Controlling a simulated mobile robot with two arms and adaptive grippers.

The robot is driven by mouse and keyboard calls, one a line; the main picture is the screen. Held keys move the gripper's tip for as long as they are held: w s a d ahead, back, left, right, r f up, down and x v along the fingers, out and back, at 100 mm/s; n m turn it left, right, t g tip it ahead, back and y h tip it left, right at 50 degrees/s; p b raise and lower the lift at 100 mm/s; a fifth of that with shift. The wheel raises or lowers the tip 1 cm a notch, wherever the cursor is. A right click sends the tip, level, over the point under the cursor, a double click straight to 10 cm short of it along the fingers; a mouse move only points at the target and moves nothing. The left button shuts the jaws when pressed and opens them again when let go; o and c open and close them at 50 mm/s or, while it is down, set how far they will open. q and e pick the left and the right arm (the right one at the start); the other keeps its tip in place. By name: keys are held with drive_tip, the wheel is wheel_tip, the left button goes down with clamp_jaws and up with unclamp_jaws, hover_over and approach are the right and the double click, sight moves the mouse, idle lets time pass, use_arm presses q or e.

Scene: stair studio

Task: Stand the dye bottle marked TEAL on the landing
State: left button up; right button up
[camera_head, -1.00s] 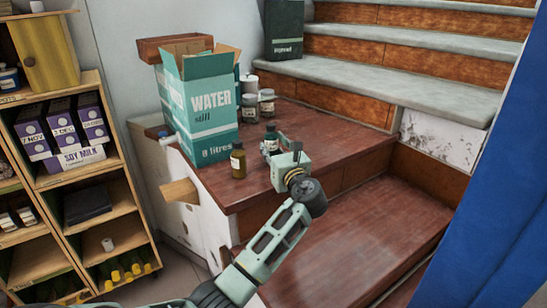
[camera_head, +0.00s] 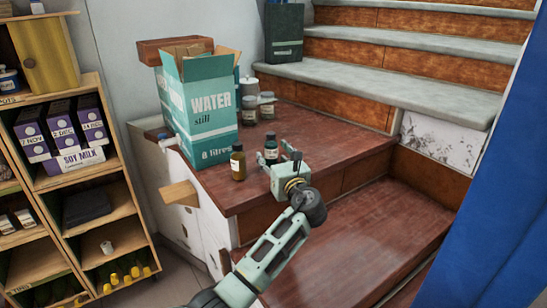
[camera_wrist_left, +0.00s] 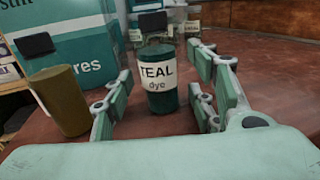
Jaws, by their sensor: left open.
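The dye bottle marked TEAL (camera_head: 271,149), dark teal with a white label, stands upright on the red-brown landing (camera_head: 335,142) near its front edge. In the left wrist view the bottle (camera_wrist_left: 157,88) shows its TEAL dye label towards me. My left gripper (camera_head: 280,163) is open just in front of the bottle. In the left wrist view its fingers are spread to either side of the bottle, with gaps visible. An amber-brown bottle (camera_head: 238,163) stands to the left, outside the fingers. My right gripper is out of view.
A teal WATER carton (camera_head: 208,115) stands behind the amber bottle. Several jars (camera_head: 267,106) stand farther back. Stairs (camera_head: 385,75) rise behind, and a lower step (camera_head: 350,235) drops in front. Shelves (camera_head: 95,180) stand left; a blue cloth (camera_head: 495,200) hangs right.

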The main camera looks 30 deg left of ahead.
use_arm(q)
drive_tip(key=shift+r, duration=0.15)
drive_tip(key=p+v, duration=0.2)
drive_tip(key=v, duration=1)
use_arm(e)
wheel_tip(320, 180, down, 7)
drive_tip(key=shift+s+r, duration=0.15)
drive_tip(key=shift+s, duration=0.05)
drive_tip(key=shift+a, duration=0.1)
